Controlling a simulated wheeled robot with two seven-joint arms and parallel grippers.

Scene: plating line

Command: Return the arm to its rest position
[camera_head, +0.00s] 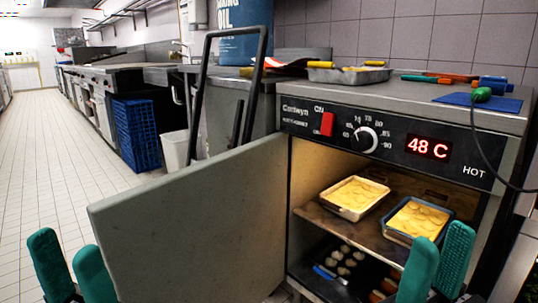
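My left gripper (72,268) is at the bottom left, its two teal fingers apart with nothing between them. It is left of the cabinet's open door (195,225). My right gripper (436,268) is at the lower right, in front of the open hot cabinet (440,112). Its teal fingers are apart, and I see nothing held between them. Most of both arms is out of the picture.
Inside the cabinet, two trays of yellow food, a left tray (328,205) and a right tray (390,233), sit on the upper shelf. Below are several round pale items (340,262). The display (428,147) reads 48 C. A cable (479,140) hangs at right. The tiled floor (60,170) at left is clear.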

